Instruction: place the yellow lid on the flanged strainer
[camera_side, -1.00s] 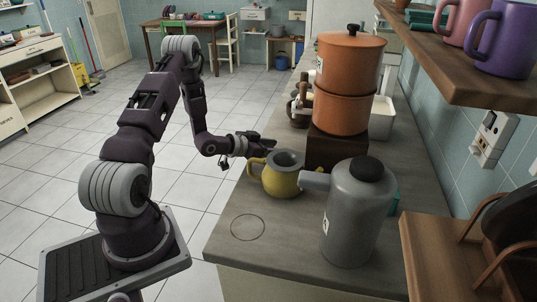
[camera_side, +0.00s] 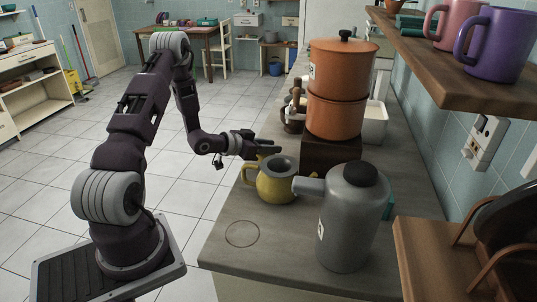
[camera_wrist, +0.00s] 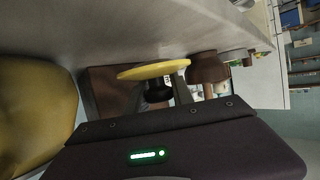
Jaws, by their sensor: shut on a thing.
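The yellow lid (camera_wrist: 150,71) shows nearly edge-on in the wrist view. My gripper (camera_wrist: 168,88) is shut on a part under it, and the dark knob shows below the disc. In the side view my gripper (camera_side: 272,146) is over the left part of the counter, just behind and above the yellow pot; I cannot make out the lid there. I cannot identify the flanged strainer for certain. A brown flared object (camera_wrist: 208,68) stands to the right of the lid in the wrist view and may be it.
The yellow pot (camera_side: 276,184) with a grey rim stands close to my gripper. A grey jug (camera_side: 348,222) is in front of it. Stacked orange pots (camera_side: 338,90) rise on a dark block (camera_side: 328,152) to the right. The front left of the counter (camera_side: 228,215) is clear.

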